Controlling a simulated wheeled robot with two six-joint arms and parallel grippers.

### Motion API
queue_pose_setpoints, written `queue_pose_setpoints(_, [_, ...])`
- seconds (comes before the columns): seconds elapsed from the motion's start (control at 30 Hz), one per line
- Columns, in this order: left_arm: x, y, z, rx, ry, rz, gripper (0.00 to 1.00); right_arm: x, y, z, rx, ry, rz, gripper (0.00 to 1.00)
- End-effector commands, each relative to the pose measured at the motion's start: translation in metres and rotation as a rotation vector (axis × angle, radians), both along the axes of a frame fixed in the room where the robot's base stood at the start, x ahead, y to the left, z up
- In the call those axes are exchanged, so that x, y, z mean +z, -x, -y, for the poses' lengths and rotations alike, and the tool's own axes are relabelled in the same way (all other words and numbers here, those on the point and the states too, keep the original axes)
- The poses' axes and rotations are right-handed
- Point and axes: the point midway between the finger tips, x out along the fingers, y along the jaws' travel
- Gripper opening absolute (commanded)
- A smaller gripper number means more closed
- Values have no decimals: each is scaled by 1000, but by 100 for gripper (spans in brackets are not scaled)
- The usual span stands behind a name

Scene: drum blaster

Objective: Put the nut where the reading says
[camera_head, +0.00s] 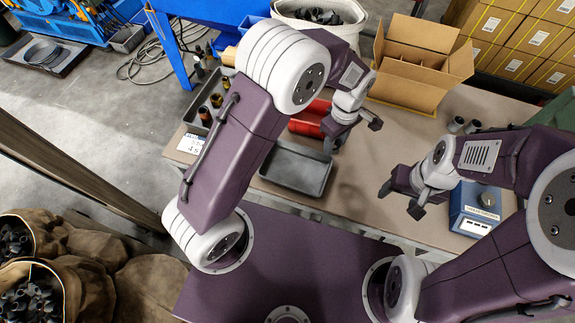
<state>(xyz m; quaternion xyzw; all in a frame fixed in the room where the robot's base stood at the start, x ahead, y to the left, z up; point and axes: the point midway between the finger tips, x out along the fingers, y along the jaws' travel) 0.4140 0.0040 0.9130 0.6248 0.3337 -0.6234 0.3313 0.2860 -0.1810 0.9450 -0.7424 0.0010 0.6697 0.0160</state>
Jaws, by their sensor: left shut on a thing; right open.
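My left gripper (342,132) is over the middle of the table, just right of the red bin (308,122). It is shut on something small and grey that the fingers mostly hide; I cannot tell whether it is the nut. My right gripper (402,197) is open and empty over the table's front, left of a blue instrument (477,208). The instrument has a grey knob and a white label; its reading is too small to make out. A white card (193,143) with dark marks stands at the table's left. A grey tray (297,167) lies in front of the red bin.
An open cardboard box (415,65) stands at the back of the table (375,165). Two small grey cylindrical pieces (464,125) sit at the right. A dark tray with brown bottles (205,115) is at the left, partly behind my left arm. The table between my grippers is clear.

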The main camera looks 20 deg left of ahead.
Motion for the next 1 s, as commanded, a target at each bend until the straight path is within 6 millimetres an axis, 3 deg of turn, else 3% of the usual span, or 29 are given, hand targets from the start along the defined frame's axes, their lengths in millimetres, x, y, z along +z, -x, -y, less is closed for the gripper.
queue_pose_setpoints(0.2, [-36,29,-56,6,-3,-6,0,-2,0,0,0,0,0,63])
queue_pose_setpoints(0.4, [-59,46,-90,2,-2,-2,0,-3,0,0,0,0,0,63])
queue_pose_setpoints(0.6, [-65,49,-95,-1,-1,-1,0,-3,0,0,0,0,0,63])
queue_pose_setpoints(0.8, [-99,49,-95,-1,-1,-4,0,-6,0,0,0,0,0,63])
queue_pose_setpoints(1.0, [-103,48,-95,-1,0,0,0,-6,0,0,0,0,0,63])
